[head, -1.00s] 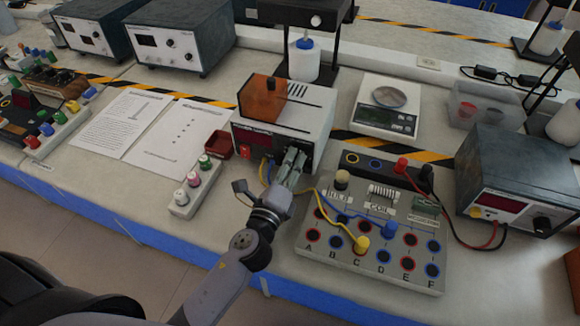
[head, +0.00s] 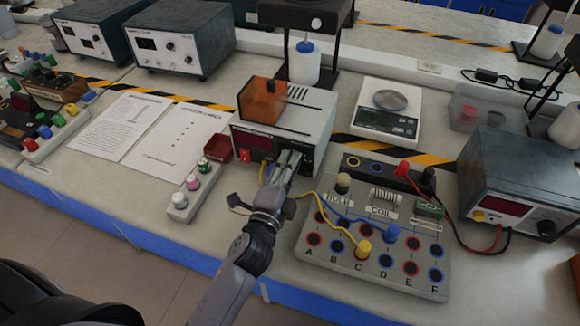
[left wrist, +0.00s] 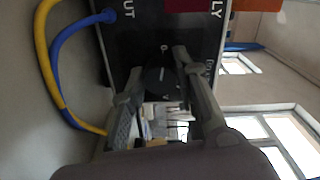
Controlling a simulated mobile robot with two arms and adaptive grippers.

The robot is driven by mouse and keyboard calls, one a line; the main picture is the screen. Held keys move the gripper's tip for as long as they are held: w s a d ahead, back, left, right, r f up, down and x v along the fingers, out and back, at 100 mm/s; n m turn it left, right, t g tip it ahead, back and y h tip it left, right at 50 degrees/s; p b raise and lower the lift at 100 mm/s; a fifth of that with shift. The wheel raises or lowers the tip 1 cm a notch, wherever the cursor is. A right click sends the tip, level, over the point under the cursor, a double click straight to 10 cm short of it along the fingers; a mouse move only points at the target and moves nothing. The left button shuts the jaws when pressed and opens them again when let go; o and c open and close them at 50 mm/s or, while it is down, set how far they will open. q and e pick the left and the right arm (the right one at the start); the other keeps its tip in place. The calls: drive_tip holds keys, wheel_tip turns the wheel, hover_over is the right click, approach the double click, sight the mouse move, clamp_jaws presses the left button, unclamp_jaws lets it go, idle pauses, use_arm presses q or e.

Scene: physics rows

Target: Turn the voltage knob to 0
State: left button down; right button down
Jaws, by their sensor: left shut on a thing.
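The power supply (head: 318,108) is a white box with a black front panel, standing in the middle of the bench with an orange block on top. My left gripper (head: 287,160) is in front of the right part of this panel and hides the voltage knob in the head view. In the left wrist view the black round voltage knob (left wrist: 161,84) sits on the panel between the two fingers of my left gripper (left wrist: 160,78), which are shut on it. Part of its dial lettering shows; its exact setting cannot be read. My right gripper is not in view.
Yellow and blue cables (left wrist: 58,70) plug into the panel beside the gripper. They run to the circuit board (head: 375,265) at the right front. A terminal strip (head: 193,190) and a small red box (head: 218,147) stand at left; a scale (head: 387,112) stands behind right.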

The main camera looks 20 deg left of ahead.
use_arm(q)
drive_tip(key=shift+f, duration=0.1)
idle(0.4)
drive_tip(key=c, duration=1.2)
unclamp_jaws()
drive_tip(key=shift+c, duration=0.2)
drive_tip(key=shift+s, duration=0.15)
drive_tip(key=s, duration=0.7)
drive_tip(key=shift+s+a, duration=0.15)
